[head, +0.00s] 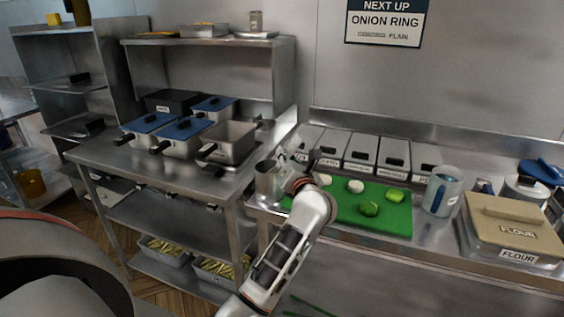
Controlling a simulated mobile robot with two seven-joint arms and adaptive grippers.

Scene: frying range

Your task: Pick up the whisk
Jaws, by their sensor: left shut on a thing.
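My left gripper (303,164) is at the left end of the prep counter, just right of a steel pot (268,182). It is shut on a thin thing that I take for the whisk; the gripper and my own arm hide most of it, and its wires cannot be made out. I cannot tell whether it is clear of the pot. My right gripper is not in view.
Labelled bins (362,150) line the back. A jug (442,190) and a flour box (512,228) stand right. Blue-lidded fryer pans (183,136) stand on the left table.

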